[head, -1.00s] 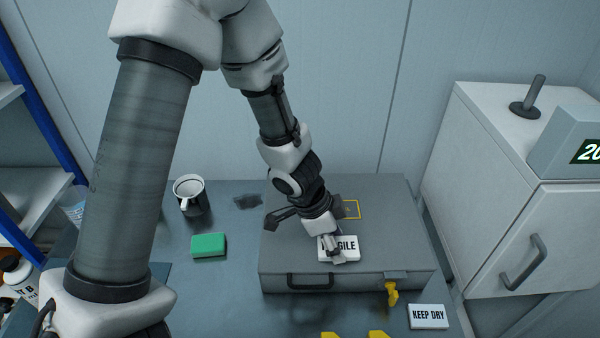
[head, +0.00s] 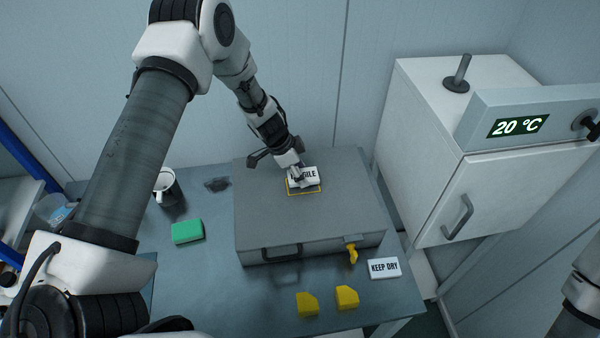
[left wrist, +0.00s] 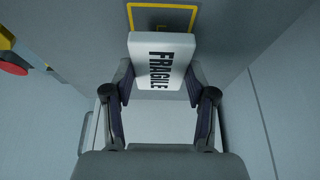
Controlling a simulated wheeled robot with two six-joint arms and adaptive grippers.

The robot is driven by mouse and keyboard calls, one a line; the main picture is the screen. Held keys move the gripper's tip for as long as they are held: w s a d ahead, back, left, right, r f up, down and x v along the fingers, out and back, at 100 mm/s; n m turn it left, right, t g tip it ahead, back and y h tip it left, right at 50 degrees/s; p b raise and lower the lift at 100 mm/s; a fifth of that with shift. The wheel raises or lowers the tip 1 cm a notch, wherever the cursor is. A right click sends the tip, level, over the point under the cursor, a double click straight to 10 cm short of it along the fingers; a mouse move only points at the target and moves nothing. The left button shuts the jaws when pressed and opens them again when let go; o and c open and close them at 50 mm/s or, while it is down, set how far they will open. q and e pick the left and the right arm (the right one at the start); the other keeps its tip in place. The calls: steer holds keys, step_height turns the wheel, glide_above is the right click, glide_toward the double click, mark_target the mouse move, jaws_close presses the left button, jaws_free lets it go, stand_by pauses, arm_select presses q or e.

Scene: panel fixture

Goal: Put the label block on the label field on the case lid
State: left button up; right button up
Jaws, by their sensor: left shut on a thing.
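The white label block (head: 310,173) marked FRAGILE is in my left gripper (head: 297,177), which is shut on it over the case lid (head: 265,205). The yellow-outlined label field (head: 305,193) shows around the block's lower edge in the head view. In the left wrist view the block (left wrist: 160,62) sits between the fingers of the gripper (left wrist: 160,85), and part of the yellow outline (left wrist: 162,6) shows past its far edge. Whether the block touches the lid I cannot tell. My right gripper is out of view.
A second white block (head: 384,268) marked KEEP DRY lies right of the case's front. Two yellow pieces (head: 308,304) lie in front, a green block (head: 187,231) and a mug (head: 166,187) at the left. A white cabinet (head: 430,150) stands at the right.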

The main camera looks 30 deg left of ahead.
arm_select(q)
step_height(320, 180, down, 2)
steer(key=shift+f, duration=0.15)
steer(key=shift+w+f, duration=0.1)
steer(key=shift+f, duration=0.15)
steer(key=o, duration=0.6)
steer(key=shift+o, duration=1.4)
steer(key=shift+f, duration=0.1)
